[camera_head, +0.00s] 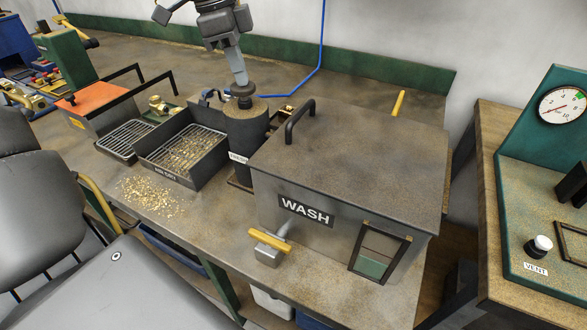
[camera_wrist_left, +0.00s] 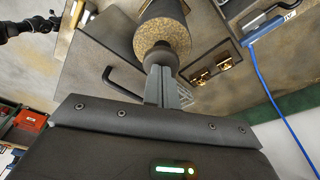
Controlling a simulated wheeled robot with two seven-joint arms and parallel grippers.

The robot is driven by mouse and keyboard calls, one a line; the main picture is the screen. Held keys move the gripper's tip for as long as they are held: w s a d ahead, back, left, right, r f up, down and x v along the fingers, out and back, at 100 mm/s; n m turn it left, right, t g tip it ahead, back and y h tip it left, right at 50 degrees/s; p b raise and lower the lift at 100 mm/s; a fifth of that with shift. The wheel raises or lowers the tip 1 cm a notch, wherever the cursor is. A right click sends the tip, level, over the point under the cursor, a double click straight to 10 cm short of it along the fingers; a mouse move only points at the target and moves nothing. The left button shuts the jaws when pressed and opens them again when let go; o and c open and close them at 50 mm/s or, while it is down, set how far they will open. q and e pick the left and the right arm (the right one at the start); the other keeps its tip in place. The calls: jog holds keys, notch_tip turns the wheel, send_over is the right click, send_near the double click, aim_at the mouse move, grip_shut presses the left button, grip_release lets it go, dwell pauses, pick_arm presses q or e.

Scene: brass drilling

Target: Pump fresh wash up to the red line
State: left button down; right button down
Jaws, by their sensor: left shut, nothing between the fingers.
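The grey wash tank (camera_head: 345,150), labelled WASH, stands on the bench. Its framed sight window (camera_head: 380,250) shows green in the lower part and brownish above; I cannot make out a red line. Left of it stands the dark upright pump cylinder (camera_head: 246,128), labelled FRESH, with a round knob (camera_head: 242,90) on top. My left gripper (camera_head: 239,76) is shut and empty, pointing down with its tips at the knob; contact is unclear. The left wrist view shows the fingertips (camera_wrist_left: 161,70) by the knob (camera_wrist_left: 160,54) and the speckled cylinder behind. My right gripper is out of view.
A yellow-handled lever (camera_head: 270,240) sticks out from the tank front. A black handle (camera_head: 299,120) rises from its lid. A chip tray (camera_head: 180,155) stands left of the pump, with loose brass chips (camera_head: 148,195) before it. A gauge panel (camera_head: 548,130) is right.

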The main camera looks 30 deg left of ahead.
pick_arm(q)
jog(key=shift+r+p, duration=2.6)
jog(key=shift+r, duration=0.65)
jog(key=shift+f, duration=0.1)
